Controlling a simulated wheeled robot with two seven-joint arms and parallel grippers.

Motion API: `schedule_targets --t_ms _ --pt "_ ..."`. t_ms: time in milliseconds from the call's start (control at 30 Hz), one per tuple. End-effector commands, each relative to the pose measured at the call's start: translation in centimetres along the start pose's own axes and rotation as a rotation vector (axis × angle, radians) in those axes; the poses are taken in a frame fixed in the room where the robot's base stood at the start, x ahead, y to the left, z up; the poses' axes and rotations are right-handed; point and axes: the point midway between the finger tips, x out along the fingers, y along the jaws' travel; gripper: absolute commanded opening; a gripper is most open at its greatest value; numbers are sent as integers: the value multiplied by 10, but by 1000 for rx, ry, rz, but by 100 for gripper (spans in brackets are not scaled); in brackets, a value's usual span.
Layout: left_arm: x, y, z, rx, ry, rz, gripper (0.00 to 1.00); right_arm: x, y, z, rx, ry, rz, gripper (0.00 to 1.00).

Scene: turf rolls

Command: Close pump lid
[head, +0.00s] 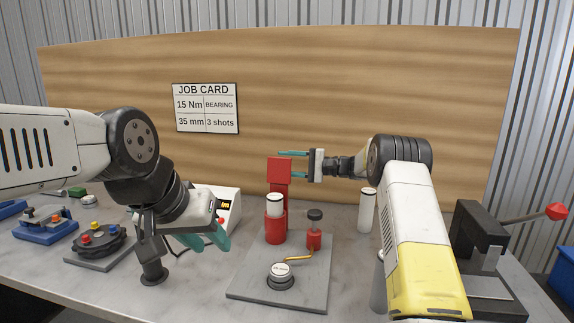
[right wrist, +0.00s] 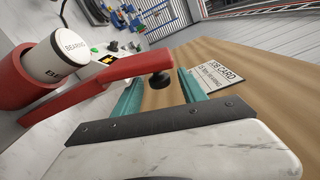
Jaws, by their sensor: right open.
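The red pump lid (head: 280,171) stands raised on its post behind the red pump cup (head: 275,229). A white cartridge (head: 275,205) stands upright in the cup; its label reads BEARING in the right wrist view (right wrist: 55,57). My right gripper (head: 292,164) is open at the raised lid. In the right wrist view the lid's red arm (right wrist: 100,85) ends in a black knob (right wrist: 158,80), which shows between the two teal fingers; I cannot tell whether they touch it. My left gripper (head: 204,238) hangs low to the left of the pump base, with no object visible in it.
The grey pump base (head: 250,290) also carries a small red cylinder with a black cap (head: 315,215) and a white-topped round part (head: 281,270). A black press with a red-knobbed lever (head: 557,211) stands right. Coloured knobs (head: 93,233) sit left. The wooden board (head: 400,80) closes off the back.

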Motion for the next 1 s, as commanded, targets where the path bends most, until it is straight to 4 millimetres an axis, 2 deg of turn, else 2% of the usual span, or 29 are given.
schedule_targets --t_ms 133,300,367,400,1000 --pt "0 0 0 0 0 0 36 0 0 0 0 0 0 48" --pt "0 0 0 0 0 0 36 0 0 0 0 0 0 14" --pt "0 0 0 0 0 0 36 0 0 0 0 -1 0 2" --pt "0 0 0 0 0 0 36 0 0 0 0 -1 1 0" --pt "0 0 0 0 0 0 36 0 0 0 0 -1 1 0"
